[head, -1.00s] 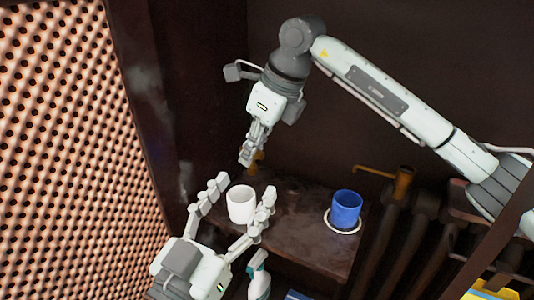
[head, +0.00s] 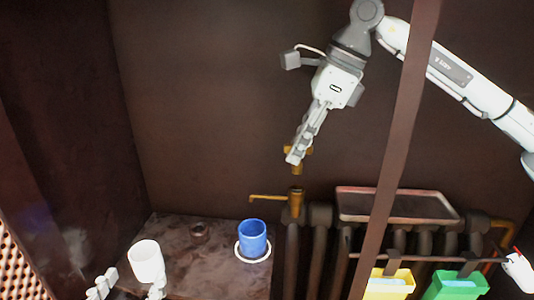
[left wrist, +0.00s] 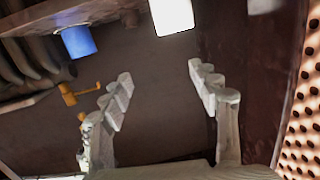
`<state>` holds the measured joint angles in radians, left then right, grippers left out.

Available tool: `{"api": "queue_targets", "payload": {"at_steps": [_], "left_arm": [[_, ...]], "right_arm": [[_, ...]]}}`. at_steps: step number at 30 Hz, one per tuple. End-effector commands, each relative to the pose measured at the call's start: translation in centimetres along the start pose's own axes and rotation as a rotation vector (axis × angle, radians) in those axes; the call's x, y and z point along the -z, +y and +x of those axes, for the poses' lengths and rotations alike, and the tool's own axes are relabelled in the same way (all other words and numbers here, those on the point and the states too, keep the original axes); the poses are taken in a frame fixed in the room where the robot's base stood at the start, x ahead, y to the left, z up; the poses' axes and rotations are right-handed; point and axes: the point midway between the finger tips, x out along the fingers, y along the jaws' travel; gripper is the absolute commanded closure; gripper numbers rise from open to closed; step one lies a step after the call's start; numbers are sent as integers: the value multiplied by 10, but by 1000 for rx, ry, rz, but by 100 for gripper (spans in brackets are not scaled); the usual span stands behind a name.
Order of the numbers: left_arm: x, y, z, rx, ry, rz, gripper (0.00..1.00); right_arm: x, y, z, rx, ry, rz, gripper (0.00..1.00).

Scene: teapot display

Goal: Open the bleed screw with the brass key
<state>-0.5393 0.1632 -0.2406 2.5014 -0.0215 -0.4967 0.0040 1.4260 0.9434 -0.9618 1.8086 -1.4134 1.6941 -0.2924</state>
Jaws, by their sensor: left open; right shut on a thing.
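The brass key (head: 297,167) hangs from my right gripper (head: 297,155), which is shut on it. The key is just above a brass valve fitting (head: 296,203) at the left end of the dark radiator (head: 322,220); a small gap shows between them. The fitting has a thin brass spout (head: 268,198) pointing left; brass also shows in the left wrist view (left wrist: 85,92). The bleed screw itself is too small to make out. My left gripper (left wrist: 165,90) is open and empty; its fingertips show low in the head view (head: 130,284), short of a white cup (head: 146,260).
A blue cup (head: 252,236) stands on a white ring on the dark shelf (head: 215,262), left of the radiator. A dark ring (head: 200,231) lies behind. A tray (head: 395,206) tops the radiator. A brown post (head: 398,150) crosses the view. Yellow (head: 390,284) and green (head: 458,286) boxes hang right.

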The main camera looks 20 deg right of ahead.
Motion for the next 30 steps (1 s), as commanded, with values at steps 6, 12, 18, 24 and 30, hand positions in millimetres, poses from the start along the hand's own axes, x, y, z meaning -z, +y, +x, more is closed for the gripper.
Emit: {"api": "queue_targets", "payload": {"at_steps": [6, 12, 18, 24, 30], "left_arm": [[5, 3, 0, -5, 29, -3, 39], [22, 9, 0, -19, 108, -15, 39], [37, 15, -2, -31, 183, -26, 39], [52, 21, -5, -42, 257, -38, 39], [66, 26, -9, -53, 330, -51, 39]], "right_arm": [[3, 0, 1, 0, -1, -1, 100], [4, 0, 5, 0, -1, 0, 100], [6, 0, 9, 0, -1, 0, 100], [8, 0, 13, 0, -1, 1, 100], [9, 0, 17, 0, -1, 1, 100]]}}
